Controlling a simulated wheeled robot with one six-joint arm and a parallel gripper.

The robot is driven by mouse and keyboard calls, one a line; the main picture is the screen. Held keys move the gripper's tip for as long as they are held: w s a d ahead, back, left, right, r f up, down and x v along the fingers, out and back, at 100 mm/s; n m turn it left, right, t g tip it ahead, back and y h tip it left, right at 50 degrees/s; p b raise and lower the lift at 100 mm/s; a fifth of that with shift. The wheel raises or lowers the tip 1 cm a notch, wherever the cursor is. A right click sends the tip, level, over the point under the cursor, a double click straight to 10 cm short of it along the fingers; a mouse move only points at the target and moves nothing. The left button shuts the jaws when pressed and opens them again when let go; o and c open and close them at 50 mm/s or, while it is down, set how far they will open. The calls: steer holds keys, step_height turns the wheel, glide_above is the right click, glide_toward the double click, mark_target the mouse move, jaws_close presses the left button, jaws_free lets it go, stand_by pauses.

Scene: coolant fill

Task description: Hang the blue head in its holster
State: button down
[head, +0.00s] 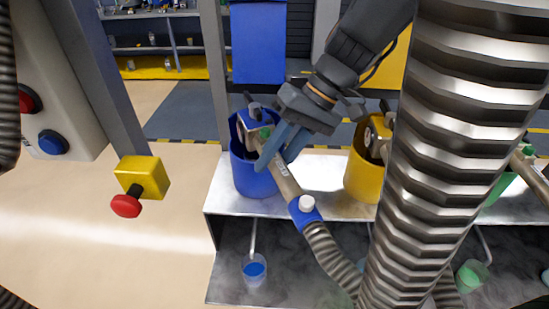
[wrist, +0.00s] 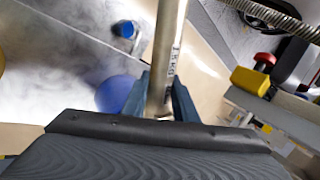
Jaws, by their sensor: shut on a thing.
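My gripper (head: 268,160) is shut on the tube; the grip also shows in the wrist view (wrist: 166,95). The blue holster (head: 250,178) is a round cup on the pale shelf. The nozzle end is at the cup's mouth in the head view. I cannot tell how deep it sits, and the gripper hides part of it. In the wrist view, part of a round blue surface (wrist: 121,95) shows left of the tube.
A yellow holster (head: 362,175) with its own head stands to the right, and a green one (head: 497,188) beyond. A large ribbed hose (head: 430,150) crosses the front. A yellow box with a red button (head: 140,178) is at left.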

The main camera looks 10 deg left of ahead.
steer(key=shift+f+b, duration=0.35)
steer(key=shift+f, duration=0.15)
steer(key=c, duration=1.3)
jaws_free()
steer(key=shift+c, duration=0.2)
steer(key=b+v, duration=0.1)
steer(key=v, duration=0.7)
steer(key=shift+b, duration=0.35)
